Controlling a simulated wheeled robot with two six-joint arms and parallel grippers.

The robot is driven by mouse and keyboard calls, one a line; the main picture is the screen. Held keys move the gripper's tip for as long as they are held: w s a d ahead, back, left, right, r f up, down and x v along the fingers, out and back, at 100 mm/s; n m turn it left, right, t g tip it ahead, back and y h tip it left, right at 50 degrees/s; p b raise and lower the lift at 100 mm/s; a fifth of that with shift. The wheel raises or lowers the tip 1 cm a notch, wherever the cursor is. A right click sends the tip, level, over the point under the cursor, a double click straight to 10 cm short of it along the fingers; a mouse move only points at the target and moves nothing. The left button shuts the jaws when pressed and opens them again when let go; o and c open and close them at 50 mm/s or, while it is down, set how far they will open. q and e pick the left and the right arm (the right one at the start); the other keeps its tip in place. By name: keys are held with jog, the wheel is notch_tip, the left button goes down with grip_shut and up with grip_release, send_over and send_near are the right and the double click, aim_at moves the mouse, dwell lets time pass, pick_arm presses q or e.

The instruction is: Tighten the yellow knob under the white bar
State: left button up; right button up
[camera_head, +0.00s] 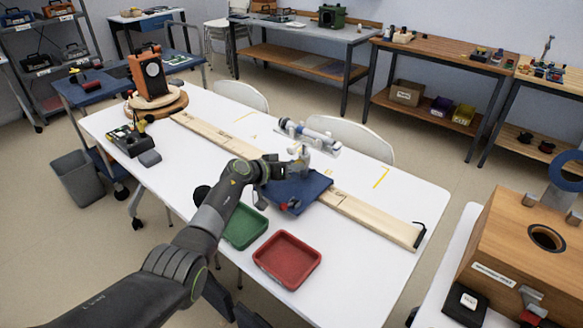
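A white and grey bar (318,138) sits on a post above a dark blue block (300,188) on the white table. The block rests across a long wooden plank. I cannot make out a yellow knob under the bar; the parts there are small and partly behind my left gripper. My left gripper (280,172) is at the left side of the post, below the bar's left part. Its fingers are too small and dark to show whether they are open, shut or touching anything. My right gripper is not in view.
A green tray (245,228) and a red tray (287,260) lie at the table's front edge. An orange speaker-like device (149,76) stands on a round wooden base at the far left. A wooden box (520,245) is at the right. The table's right front is clear.

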pick_arm(q)
jog(key=shift+c, duration=0.9)
jog(key=shift+r+p, duration=0.15)
jog(key=shift+p, duration=0.35)
jog(key=m+p, duration=0.1)
jog(key=p, duration=0.2)
jog(key=m+y+p, duration=0.1)
jog(key=p, duration=0.2)
jog(key=shift+s+d+r+t+y, duration=0.15)
jog(key=shift+t+y, duration=0.15)
jog(key=shift+m+y+p, duration=0.3)
jog(key=shift+m+p, duration=0.4)
jog(key=shift+p, duration=0.1)
jog(key=shift+f+m+t+y+p, duration=0.25)
jog(key=shift+m+t+y+p, duration=0.05)
jog(key=shift+m+t+p, duration=0.3)
jog(key=shift+d, duration=0.1)
jog(key=o, duration=1)
